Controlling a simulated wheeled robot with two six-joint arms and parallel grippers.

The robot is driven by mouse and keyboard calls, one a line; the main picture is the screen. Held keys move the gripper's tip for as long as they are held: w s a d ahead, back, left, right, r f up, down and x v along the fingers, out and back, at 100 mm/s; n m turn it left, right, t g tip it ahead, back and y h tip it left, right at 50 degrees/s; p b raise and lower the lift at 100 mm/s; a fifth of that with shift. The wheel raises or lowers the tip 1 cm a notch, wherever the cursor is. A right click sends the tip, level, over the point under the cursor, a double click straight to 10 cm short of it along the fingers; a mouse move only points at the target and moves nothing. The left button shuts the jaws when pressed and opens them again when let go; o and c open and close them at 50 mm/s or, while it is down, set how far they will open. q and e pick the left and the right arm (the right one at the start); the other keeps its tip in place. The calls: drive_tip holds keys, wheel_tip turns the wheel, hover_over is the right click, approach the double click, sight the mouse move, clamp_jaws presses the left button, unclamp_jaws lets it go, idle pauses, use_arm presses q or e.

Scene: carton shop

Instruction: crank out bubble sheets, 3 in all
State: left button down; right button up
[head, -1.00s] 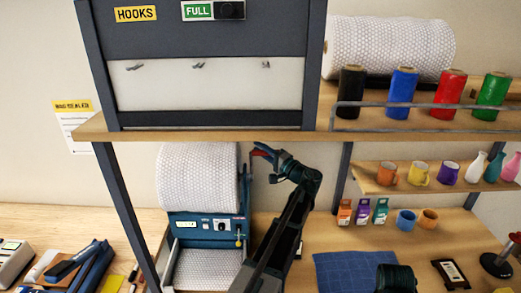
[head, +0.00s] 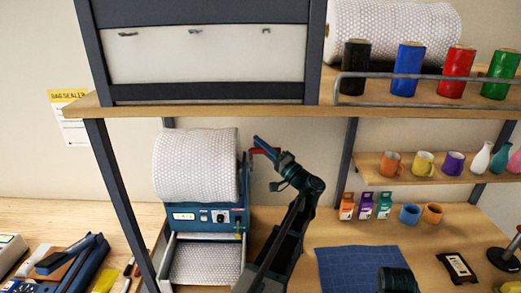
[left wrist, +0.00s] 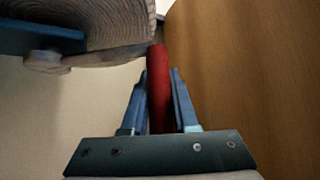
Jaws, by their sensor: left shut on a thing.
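The blue bubble-wrap machine (head: 212,219) stands on the bench below the shelf, with a large white bubble roll (head: 195,165) on top. Bubble material (head: 205,264) lies in the tray at its front; I cannot tell whether it is a separate sheet. The red crank handle (head: 268,153) is at the roll's right side. My left gripper (head: 262,147) is shut on this handle. In the left wrist view, the red handle (left wrist: 158,85) stands between the two fingers of the left gripper (left wrist: 158,95), beside the roll's end (left wrist: 100,30).
A wooden shelf (head: 220,117) and its dark posts frame the machine, with a cabinet above. Mugs, vases and small boxes (head: 365,206) stand at right, near a blue mat (head: 365,268). Tools (head: 65,265) lie at left. A second bubble roll (head: 395,32) rests on the upper shelf.

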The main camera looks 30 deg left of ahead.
use_arm(q)
drive_tip(key=s+d+f+n+g+y+b, duration=0.1)
drive_tip(key=s+d+f+n+g+b, duration=0.1)
drive_tip(key=f+b, duration=0.5)
drive_tip(key=s+d+f+n+g+y+b, duration=0.1)
drive_tip(key=s+f+n+g+y+b, duration=0.1)
drive_tip(key=f+b, duration=0.5)
drive_tip(key=shift+s+d+n+g+b, duration=0.4)
drive_tip(key=shift+s+n+g+b, duration=0.3)
drive_tip(key=shift+s+n+b, duration=0.7)
drive_tip(key=shift+w+n, duration=0.25)
drive_tip(key=shift+n, duration=0.05)
drive_tip(key=c, duration=1)
unclamp_jaws()
drive_tip(key=o, duration=0.3)
drive_tip(key=shift+s+d+r, duration=0.15)
drive_tip(key=shift+r, duration=0.05)
